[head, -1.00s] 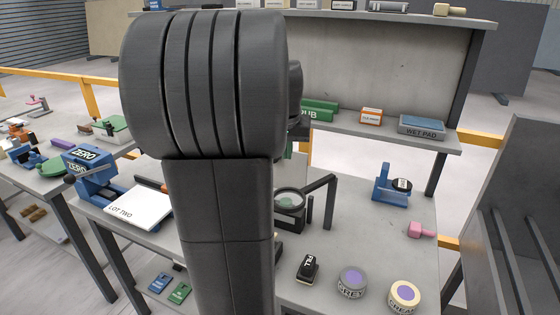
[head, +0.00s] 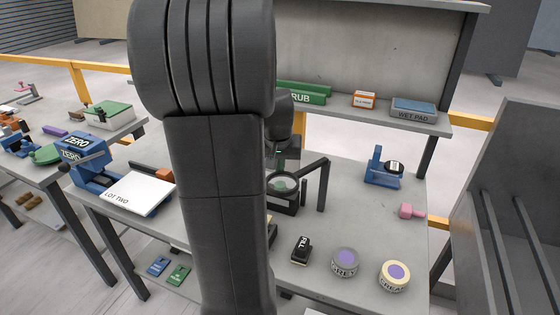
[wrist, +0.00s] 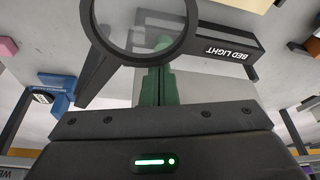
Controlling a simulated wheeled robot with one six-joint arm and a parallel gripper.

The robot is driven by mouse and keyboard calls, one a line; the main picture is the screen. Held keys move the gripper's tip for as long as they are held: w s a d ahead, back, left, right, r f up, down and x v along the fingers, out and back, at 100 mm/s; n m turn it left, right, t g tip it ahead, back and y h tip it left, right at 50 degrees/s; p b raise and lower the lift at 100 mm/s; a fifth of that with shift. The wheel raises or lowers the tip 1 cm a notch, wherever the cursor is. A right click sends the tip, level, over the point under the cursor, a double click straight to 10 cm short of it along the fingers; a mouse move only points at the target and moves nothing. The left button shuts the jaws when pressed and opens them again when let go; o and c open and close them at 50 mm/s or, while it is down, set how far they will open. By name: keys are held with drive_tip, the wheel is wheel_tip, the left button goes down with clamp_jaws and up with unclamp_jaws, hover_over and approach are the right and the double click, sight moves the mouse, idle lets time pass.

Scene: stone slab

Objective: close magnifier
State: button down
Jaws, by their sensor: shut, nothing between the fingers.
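The magnifier is a round clear lens in a black ring (head: 283,183), standing on the grey bench over a black base (head: 284,207). In the wrist view its ring (wrist: 140,61) lies near the top, with the base bar marked "BED LIGHT" (wrist: 232,50) at its right. My gripper (wrist: 156,50) has green fingers, shut together with nothing between them. Its tips show through the lens in the wrist view, and green also shows through the lens in the head view. I cannot tell whether they touch the ring. My arm hides the bench left of the magnifier.
A black bent arm (head: 322,180) stands right of the lens. A black stamp (head: 301,249) and two round tins (head: 345,262) (head: 395,275) stand in front. A blue device (head: 383,168) and a pink piece (head: 411,211) are at right. A shelf (head: 350,113) runs behind.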

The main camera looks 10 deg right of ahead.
drive_tip(key=shift+s, duration=0.1)
drive_tip(key=s+d+n+y+b, duration=0.2)
drive_tip(key=s+d+n+y, duration=0.1)
drive_tip(key=s+d+n, duration=0.65)
drive_tip(key=d+n+g+y+p, duration=0.1)
drive_tip(key=d+n+g, duration=0.1)
drive_tip(key=d+n, duration=0.5)
drive_tip(key=d, duration=0.5)
drive_tip(key=shift+d+n+y+p, duration=0.35)
drive_tip(key=shift+d+y+p, duration=0.05)
idle(0.5)
idle(0.5)
